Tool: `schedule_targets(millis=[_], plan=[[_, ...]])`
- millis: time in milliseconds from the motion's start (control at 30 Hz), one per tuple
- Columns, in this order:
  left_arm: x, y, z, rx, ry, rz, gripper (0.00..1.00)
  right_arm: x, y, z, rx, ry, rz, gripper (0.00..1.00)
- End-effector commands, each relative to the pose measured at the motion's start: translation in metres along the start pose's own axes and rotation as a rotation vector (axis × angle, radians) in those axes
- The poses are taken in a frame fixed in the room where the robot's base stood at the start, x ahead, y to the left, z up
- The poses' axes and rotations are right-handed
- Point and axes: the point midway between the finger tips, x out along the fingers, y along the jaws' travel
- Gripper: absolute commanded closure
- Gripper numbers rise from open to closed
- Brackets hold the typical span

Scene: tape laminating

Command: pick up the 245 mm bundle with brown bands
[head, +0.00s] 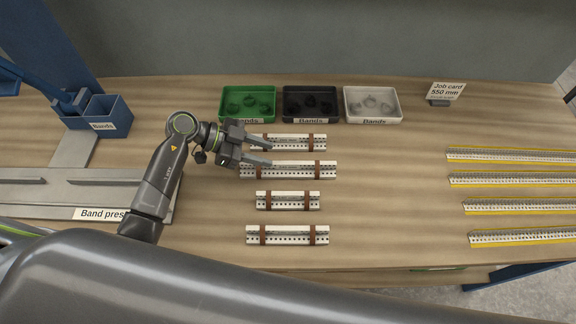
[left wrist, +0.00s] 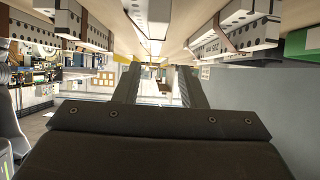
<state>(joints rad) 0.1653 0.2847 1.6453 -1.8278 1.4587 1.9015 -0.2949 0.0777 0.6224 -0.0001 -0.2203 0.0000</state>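Several pale perforated-strip bundles with brown bands lie in a column on the table. From the back they are a first bundle (head: 290,142), a second, longest one (head: 290,169), a third, shortest one (head: 287,201) and a front one (head: 287,235). The open fingers also show in the left wrist view (left wrist: 158,88), with banded bundles to either side. My right gripper is out of view.
Green (head: 248,103), black (head: 310,103) and white (head: 371,104) band trays stand at the back. A band press (head: 60,195) and blue bin (head: 108,113) are at left. Yellow-edged strips (head: 515,179) lie at right. A job card (head: 446,91) reads 550 mm.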

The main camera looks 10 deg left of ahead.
Motion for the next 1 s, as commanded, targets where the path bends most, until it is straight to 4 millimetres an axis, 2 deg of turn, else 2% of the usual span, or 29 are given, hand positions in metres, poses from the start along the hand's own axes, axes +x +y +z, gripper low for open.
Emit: schedule_targets(millis=[233, 533, 833, 867, 1000], plan=[[0.015, 0.002, -0.001, -0.001, 0.002, 0.001, 0.63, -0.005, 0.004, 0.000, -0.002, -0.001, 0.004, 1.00], [0.054, 0.007, 0.002, -0.002, 0.003, 0.001, 0.63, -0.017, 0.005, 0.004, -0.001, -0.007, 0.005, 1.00], [0.060, 0.007, 0.004, 0.000, -0.001, -0.001, 0.63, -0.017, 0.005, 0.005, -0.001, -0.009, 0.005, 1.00], [0.060, 0.007, 0.004, 0.000, -0.001, -0.001, 0.64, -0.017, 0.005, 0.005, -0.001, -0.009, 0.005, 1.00], [0.060, 0.007, 0.004, 0.000, -0.001, 0.000, 0.83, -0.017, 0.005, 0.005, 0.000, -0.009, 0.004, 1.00]])
